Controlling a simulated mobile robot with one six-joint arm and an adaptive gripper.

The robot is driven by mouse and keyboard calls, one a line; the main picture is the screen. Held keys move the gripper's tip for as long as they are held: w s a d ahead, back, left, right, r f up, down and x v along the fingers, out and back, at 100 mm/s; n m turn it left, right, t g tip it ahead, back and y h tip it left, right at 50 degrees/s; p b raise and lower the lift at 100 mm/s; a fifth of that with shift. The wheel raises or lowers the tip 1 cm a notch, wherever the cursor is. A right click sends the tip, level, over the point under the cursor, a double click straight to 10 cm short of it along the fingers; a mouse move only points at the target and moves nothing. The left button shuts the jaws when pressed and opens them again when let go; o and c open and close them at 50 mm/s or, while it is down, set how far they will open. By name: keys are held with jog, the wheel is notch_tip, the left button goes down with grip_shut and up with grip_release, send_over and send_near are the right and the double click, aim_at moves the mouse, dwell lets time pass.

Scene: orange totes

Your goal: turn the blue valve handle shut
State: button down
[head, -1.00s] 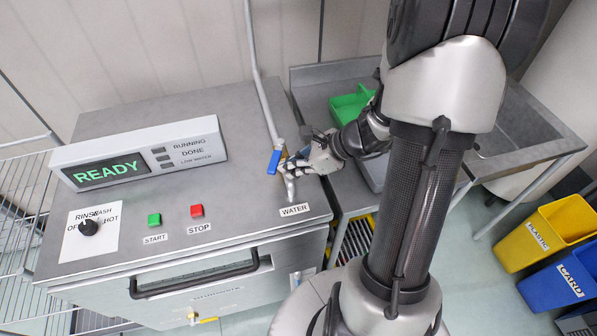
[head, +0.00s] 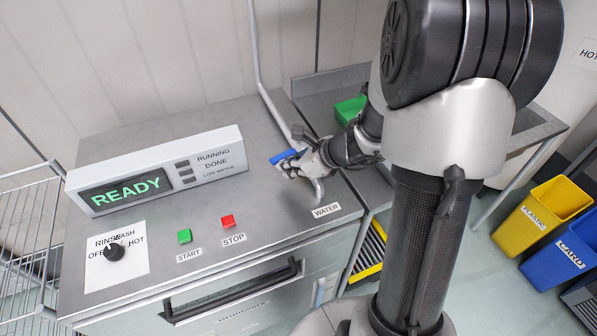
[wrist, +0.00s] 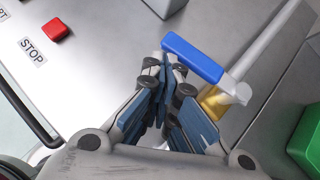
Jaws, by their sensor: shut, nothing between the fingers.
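The blue valve handle (head: 288,156) sits on the grey pipe (head: 268,95) above the WATER label (head: 326,210) on the machine top. In the head view the handle points left and slightly down. In the wrist view the handle (wrist: 192,57) lies crosswise to the pipe, with a brass valve body (wrist: 213,102) by its pivot end. My gripper (head: 286,171) is shut and empty, just below the handle in the head view. In the wrist view my gripper's fingertips (wrist: 168,66) are close beside the handle; I cannot tell if they touch it.
The display box (head: 155,170) reads READY. A black knob (head: 114,250), a green START button (head: 184,237) and a red STOP button (head: 228,222) are on the machine top. A green object (head: 350,110) is at the right, with yellow (head: 543,215) and blue (head: 565,255) bins beyond.

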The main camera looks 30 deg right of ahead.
jog(key=shift+w+a, duration=0.5)
jog(key=shift+w, duration=0.2)
dwell(0.4)
